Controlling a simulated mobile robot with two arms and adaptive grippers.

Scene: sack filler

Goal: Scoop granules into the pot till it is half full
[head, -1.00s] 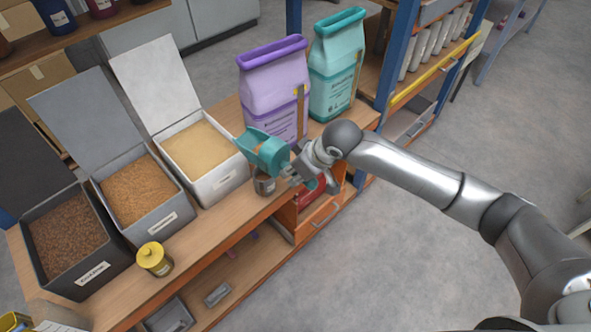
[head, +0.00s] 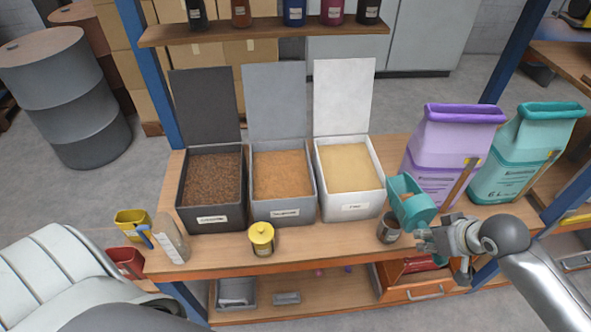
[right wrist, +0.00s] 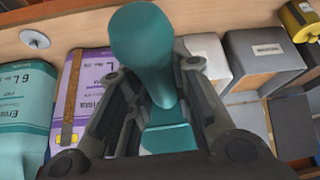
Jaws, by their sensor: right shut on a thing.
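My right gripper (head: 428,238) is shut on the handle of a teal scoop (head: 414,211). The scoop's handle fills the middle of the right wrist view (right wrist: 143,45), between the fingers. In the head view the scoop is just above and behind a small metal pot (head: 389,231) at the bench's front edge. A little brownish material seems to show in the scoop. The pot's fill level cannot be made out. Three open bins hold granules: dark brown in the black bin (head: 210,218), orange-brown in the grey bin (head: 284,212), pale yellow in the white bin (head: 352,208). My left gripper is not in view.
A yellow-lidded jar (head: 262,240) stands before the grey bin. A jug (head: 172,243) and yellow and red containers are at the bench's left end. A purple sack (head: 448,150) and a teal sack (head: 520,155) stand right of the bins. Raised lids back the bins.

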